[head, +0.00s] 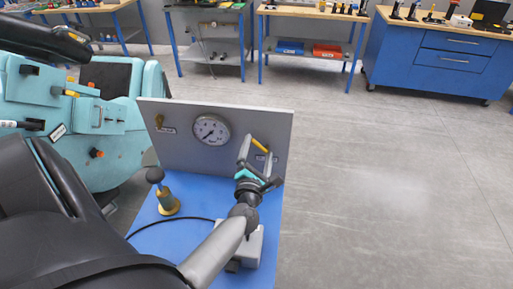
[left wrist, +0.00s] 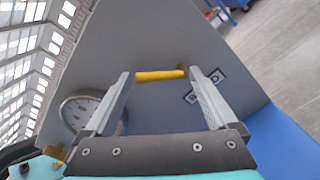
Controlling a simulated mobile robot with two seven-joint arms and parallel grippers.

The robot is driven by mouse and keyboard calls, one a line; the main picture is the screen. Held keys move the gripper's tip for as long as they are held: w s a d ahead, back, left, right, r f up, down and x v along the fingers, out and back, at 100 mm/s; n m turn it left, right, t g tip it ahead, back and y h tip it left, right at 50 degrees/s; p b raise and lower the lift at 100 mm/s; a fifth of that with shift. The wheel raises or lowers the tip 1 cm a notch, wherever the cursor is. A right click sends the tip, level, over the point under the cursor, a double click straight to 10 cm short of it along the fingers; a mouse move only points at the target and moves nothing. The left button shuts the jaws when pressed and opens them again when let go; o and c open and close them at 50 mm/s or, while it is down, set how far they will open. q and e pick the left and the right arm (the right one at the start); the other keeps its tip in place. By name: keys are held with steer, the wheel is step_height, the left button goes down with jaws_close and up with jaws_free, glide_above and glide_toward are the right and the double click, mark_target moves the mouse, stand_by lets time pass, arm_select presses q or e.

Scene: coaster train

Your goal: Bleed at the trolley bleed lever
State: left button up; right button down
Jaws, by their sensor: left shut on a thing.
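The bleed lever is a short yellow bar (head: 260,145) on the right part of the trolley's grey upright panel (head: 185,160). In the left wrist view the yellow lever (left wrist: 160,75) lies crosswise between my left fingertips, roughly level. My left gripper (head: 256,149) reaches up to the panel and is shut on this lever, one finger at each end of it. A white label (left wrist: 205,86) sits beside the right finger and is partly covered. The round pressure gauge (head: 211,130) is on the panel left of the lever. My right gripper is not in view.
A smaller yellow lever (head: 159,121) is at the panel's upper left. A black-knobbed handle (head: 156,176) on a yellow base and a grey box (head: 256,244) stand on the blue deck (head: 200,187). The turquoise train car (head: 135,120) stands left. Open floor (head: 390,190) lies right.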

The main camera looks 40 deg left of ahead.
arm_select(q)
steer(key=m, duration=0.1)
steer(key=m+p, duration=0.1)
steer(key=m, duration=0.1)
steer(key=d+m+p, duration=0.1)
steer(key=m, duration=0.1)
steer(key=shift+w+r, duration=0.3)
steer(key=shift+r, duration=0.1)
steer(key=shift+w+d+m+p, duration=0.2)
steer(key=shift+m+p, duration=0.25)
steer(key=shift+m, duration=0.55)
steer(key=shift+w+d+m+p, duration=0.1)
steer(key=shift+d+m+p, duration=0.25)
steer(key=shift+m, duration=0.65)
steer(key=o, duration=1)
steer(key=shift+s, duration=0.1)
steer(key=shift+p+v, duration=1.6)
steer(key=shift+v, duration=6)
